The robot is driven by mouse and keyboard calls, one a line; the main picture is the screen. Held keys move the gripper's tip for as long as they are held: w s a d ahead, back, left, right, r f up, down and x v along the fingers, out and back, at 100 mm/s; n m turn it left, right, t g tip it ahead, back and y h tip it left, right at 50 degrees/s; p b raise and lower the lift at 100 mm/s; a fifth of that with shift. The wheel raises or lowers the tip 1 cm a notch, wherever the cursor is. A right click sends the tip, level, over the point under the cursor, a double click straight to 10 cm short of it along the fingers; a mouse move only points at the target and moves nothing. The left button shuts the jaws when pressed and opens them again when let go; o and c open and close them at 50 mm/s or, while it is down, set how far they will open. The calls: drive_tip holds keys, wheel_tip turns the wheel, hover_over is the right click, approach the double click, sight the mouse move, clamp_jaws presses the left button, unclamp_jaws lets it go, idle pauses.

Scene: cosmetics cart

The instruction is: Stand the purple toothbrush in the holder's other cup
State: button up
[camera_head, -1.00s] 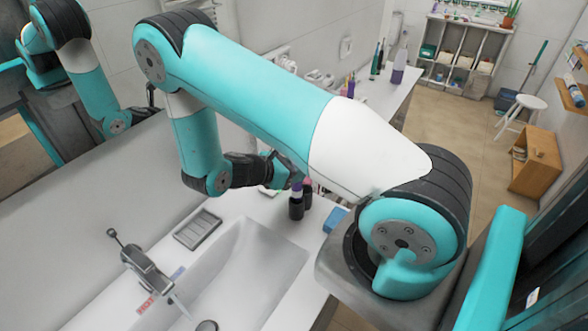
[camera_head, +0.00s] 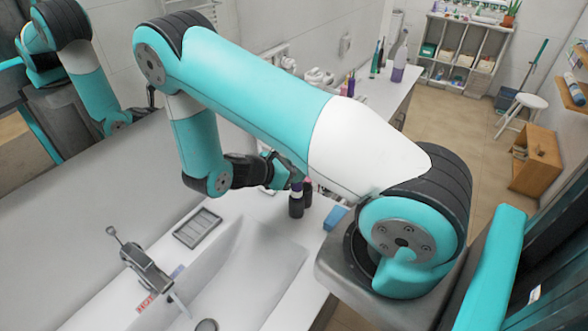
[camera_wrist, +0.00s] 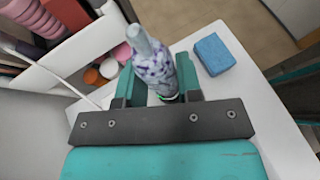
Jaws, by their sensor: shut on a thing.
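My gripper (camera_wrist: 160,86) is shut on a bottle-like object with a purple-and-white pattern (camera_wrist: 155,68) and a grey-blue narrow top. It stands out between the two green fingers in the wrist view, and I cannot tell from its shape whether it is the purple toothbrush. In the head view my gripper (camera_head: 284,172) is over the far side of the counter, partly hidden by my own arm. I cannot make out the holder or its cups for certain.
A blue sponge (camera_wrist: 213,54) lies right of my gripper. Dark bottles with purple and pink tops (camera_head: 297,205) stand below my gripper in the head view. Pink (camera_wrist: 122,52) and orange (camera_wrist: 91,76) items sit at the left. The sink (camera_head: 255,262) and soap dish (camera_head: 198,228) are nearer.

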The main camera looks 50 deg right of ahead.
sight(294, 194)
drive_tip(key=shift+f+b, duration=2.5)
drive_tip(key=shift+f, duration=1.1)
drive_tip(key=o, duration=1)
drive_tip(key=shift+o, duration=0.2)
drive_tip(key=shift+a, duration=0.1)
drive_tip(key=b+v, duration=0.4)
drive_tip(key=v, duration=1.3)
drive_tip(key=shift+b, duration=0.35)
drive_tip(key=shift+w, duration=0.15)
